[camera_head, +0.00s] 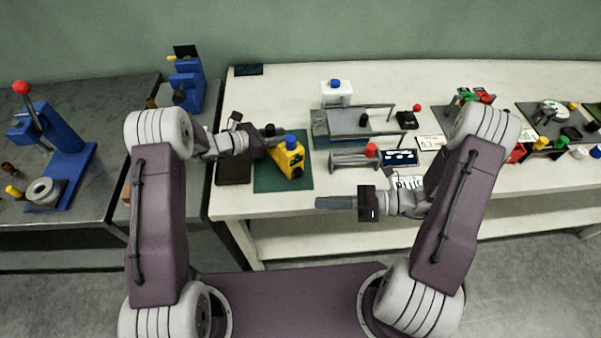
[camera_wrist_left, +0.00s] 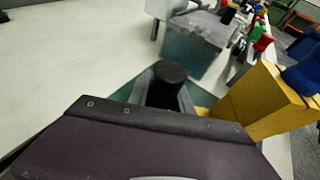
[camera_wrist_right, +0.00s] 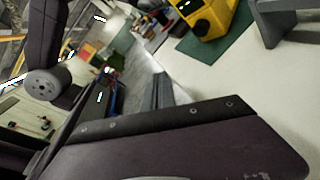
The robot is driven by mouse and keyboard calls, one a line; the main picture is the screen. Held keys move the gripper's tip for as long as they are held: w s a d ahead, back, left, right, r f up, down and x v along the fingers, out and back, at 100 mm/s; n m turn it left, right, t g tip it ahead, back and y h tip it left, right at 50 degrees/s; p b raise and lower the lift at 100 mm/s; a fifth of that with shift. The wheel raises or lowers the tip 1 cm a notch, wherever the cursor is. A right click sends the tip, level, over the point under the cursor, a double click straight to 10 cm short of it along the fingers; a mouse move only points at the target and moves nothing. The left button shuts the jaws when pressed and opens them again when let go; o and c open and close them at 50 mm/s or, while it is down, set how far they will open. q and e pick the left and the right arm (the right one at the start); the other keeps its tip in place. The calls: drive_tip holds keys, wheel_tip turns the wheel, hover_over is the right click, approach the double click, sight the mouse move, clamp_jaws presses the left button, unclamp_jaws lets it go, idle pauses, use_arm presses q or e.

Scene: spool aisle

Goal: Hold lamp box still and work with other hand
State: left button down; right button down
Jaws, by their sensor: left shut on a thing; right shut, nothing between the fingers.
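The lamp box is a yellow box (camera_head: 287,162) with a blue knob (camera_head: 291,142) on top, standing on a green mat (camera_head: 266,179). It also shows at the right of the left wrist view (camera_wrist_left: 266,100) and at the top of the right wrist view (camera_wrist_right: 209,18). My left gripper (camera_head: 271,134) is at the box's upper left side, its grey fingers shut on a black knob (camera_wrist_left: 168,84). The join between knob and box is hidden. My right gripper (camera_head: 320,203) is shut and empty, apart from the box, near the table's front edge.
A dark pad (camera_head: 234,170) lies left of the mat. A grey rack (camera_head: 350,122), a white bottle (camera_head: 336,95) and a small stand with a red knob (camera_head: 371,150) are to the right. A blue press (camera_head: 58,135) stands on the dark left bench.

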sight(299, 172)
drive_tip(key=shift+s+d+f+m+t, duration=0.25)
drive_tip(key=shift+d+f+m+t, duration=0.45)
drive_tip(key=shift+d+m, duration=0.2)
drive_tip(key=shift+a, duration=0.1)
drive_tip(key=shift+w+a, duration=0.75)
drive_tip(key=shift+w, duration=0.5)
drive_tip(key=shift+w+a, duration=0.7)
drive_tip(key=shift+w, duration=0.6)
drive_tip(key=shift+w+a, duration=0.75)
drive_tip(key=shift+w, duration=0.5)
drive_tip(key=shift+w, duration=0.1)
drive_tip(key=shift+w+a, duration=0.2)
drive_tip(key=shift+w, duration=0.05)
